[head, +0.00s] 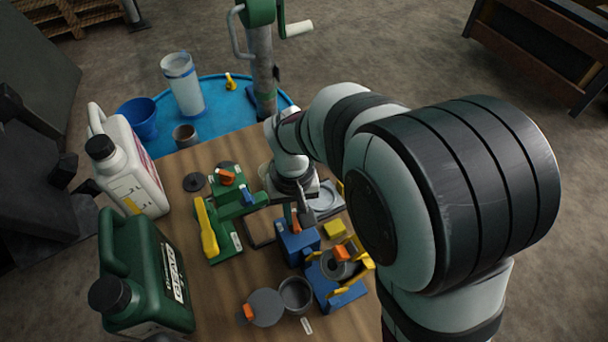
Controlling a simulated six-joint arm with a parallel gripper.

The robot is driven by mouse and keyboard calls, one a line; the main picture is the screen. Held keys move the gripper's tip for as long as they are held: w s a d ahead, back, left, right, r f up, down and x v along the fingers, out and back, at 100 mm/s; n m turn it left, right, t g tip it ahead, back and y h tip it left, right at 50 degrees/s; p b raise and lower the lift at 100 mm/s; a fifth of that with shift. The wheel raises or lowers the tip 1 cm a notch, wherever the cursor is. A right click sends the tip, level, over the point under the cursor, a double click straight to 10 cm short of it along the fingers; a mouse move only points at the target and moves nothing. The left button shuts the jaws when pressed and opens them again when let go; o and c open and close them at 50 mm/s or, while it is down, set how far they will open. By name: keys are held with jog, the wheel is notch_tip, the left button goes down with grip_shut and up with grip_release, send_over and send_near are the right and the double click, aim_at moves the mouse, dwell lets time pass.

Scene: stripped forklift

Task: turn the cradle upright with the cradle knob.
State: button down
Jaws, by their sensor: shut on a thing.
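The cradle (348,290), with yellow arms around a round grey vessel (332,268), stands on a blue base at the front right of the bench. An orange piece (342,253) sits at the vessel's top. The vessel looks tilted, but its exact angle is hard to tell. A blue block (297,247) stands just left of and behind the cradle. My gripper (300,217) points down at the top of this block, and its jaws are shut on the cradle knob. The knob itself is mostly hidden by the fingers.
A green fixture with a yellow lever (207,228) stands left of my gripper. A grey pot (296,294) and a round lid (265,307) lie at the front. A green jug (145,270) and a white jug (130,165) line the left edge. A blue drum top (212,112) is behind.

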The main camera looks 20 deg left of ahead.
jog(key=m, duration=0.4)
jog(key=shift+m, duration=2.1)
jog(key=c, duration=0.9)
grip_release()
jog(key=shift+d, duration=0.1)
notch_tip(320, 180, up, 16)
jog(key=shift+f, duration=0.1)
